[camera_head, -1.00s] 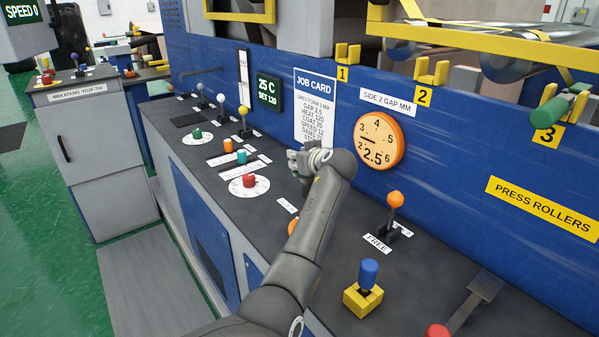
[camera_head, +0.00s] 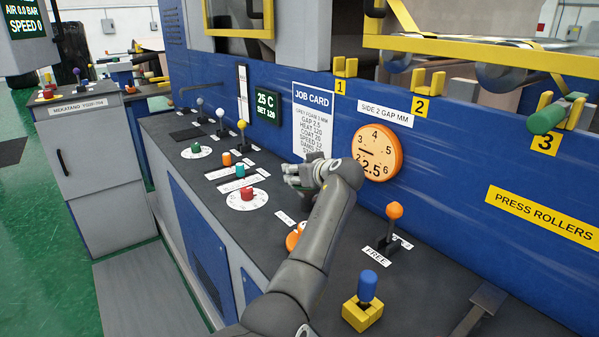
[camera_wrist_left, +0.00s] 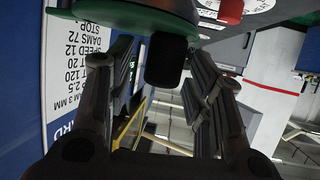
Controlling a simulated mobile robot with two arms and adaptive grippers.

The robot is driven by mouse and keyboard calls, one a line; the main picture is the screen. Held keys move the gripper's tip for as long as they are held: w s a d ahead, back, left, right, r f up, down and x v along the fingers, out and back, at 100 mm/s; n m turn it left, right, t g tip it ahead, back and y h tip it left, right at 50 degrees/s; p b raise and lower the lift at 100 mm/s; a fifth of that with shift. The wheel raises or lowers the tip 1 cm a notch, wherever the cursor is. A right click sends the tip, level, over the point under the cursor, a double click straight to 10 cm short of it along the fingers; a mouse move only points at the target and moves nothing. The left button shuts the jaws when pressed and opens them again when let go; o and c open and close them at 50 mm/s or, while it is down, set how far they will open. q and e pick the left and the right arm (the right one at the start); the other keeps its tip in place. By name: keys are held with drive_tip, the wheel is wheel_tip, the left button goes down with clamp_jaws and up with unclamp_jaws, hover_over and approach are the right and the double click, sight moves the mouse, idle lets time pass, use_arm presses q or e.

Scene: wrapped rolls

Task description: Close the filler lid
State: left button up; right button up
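My left gripper (camera_head: 292,177) is above the counter, below the job card in the head view. In the left wrist view its two fingers (camera_wrist_left: 163,85) are apart. A round lid with a green rim (camera_wrist_left: 85,18) and a dark knob (camera_wrist_left: 165,62) is at the top of that view, which is upside down. The knob is between the open fingers, and I cannot tell whether they touch it. In the head view my gripper hides most of the lid. How far the lid is tilted cannot be told. My right gripper is not in view.
A red knob on a white dial (camera_head: 248,194) stands left of the gripper. An orange knob (camera_head: 293,240) is partly hidden by my arm. The FREE lever (camera_head: 394,212) and a blue knob on a yellow base (camera_head: 366,287) stand to the right. The blue panel (camera_head: 440,190) rises behind.

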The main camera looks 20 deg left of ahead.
use_arm(q)
drive_tip(key=v, duration=0.7)
drive_tip(key=shift+s+d, duration=0.15)
drive_tip(key=shift+d, duration=0.05)
idle(0.5)
